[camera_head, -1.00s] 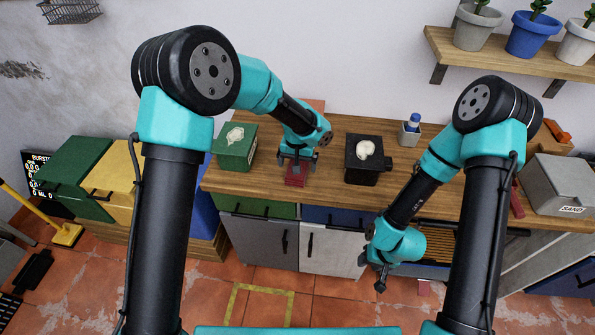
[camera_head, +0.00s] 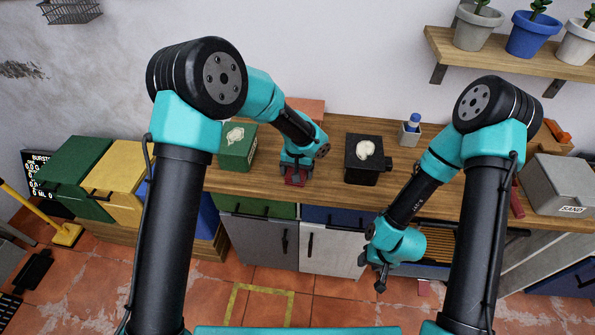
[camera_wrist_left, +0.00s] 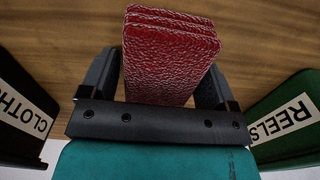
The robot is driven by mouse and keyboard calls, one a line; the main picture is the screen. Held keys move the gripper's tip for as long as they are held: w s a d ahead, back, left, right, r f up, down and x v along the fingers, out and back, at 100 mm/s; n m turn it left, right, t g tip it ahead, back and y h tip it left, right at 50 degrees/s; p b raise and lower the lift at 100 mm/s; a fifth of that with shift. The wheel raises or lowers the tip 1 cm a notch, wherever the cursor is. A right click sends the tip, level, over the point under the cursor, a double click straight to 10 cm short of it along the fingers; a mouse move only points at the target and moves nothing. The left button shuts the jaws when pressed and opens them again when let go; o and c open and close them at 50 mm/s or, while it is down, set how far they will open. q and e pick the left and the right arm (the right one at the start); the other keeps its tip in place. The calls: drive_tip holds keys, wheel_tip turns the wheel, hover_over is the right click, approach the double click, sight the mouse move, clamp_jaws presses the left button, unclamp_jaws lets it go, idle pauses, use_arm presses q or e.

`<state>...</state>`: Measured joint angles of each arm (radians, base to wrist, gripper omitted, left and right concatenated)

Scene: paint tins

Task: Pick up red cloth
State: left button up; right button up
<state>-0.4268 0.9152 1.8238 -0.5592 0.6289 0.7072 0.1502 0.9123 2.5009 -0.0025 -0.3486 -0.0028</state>
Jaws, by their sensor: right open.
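The red cloth (camera_wrist_left: 170,50) is a folded, layered pad on the wooden worktop, seen in the left wrist view. It lies between the two fingers of my left gripper (camera_wrist_left: 160,88), a little askew to them. The fingers stand close along its sides; whether they press on it I cannot tell. In the head view the red cloth (camera_head: 295,181) shows only in part below my left gripper (camera_head: 296,171), which hides the rest. My right gripper (camera_head: 372,274) is open and empty, low in front of the cabinets.
A green box (camera_head: 237,150), labelled REELS in the wrist view, stands left of the cloth. A black box (camera_head: 361,176), labelled CLOTH in the wrist view, stands right. A small pot with a blue-topped item (camera_head: 410,134) stands farther back. A grey SAND box (camera_head: 560,186) is at right.

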use_arm(q)
drive_tip(key=c, duration=0.6)
drive_tip(key=shift+r, duration=0.1)
drive_tip(key=shift+c, duration=0.2)
drive_tip(key=shift+r, duration=1.45)
drive_tip(key=shift+s+r, duration=0.25)
drive_tip(key=shift+r, duration=0.05)
drive_tip(key=s+r, duration=0.1)
drive_tip(key=s, duration=1.4)
drive_tip(key=shift+s+r, duration=0.15)
drive_tip(key=shift+s, duration=0.15)
drive_tip(key=o, duration=0.4)
drive_tip(key=c, duration=0.3)
drive_tip(key=shift+w, duration=0.15)
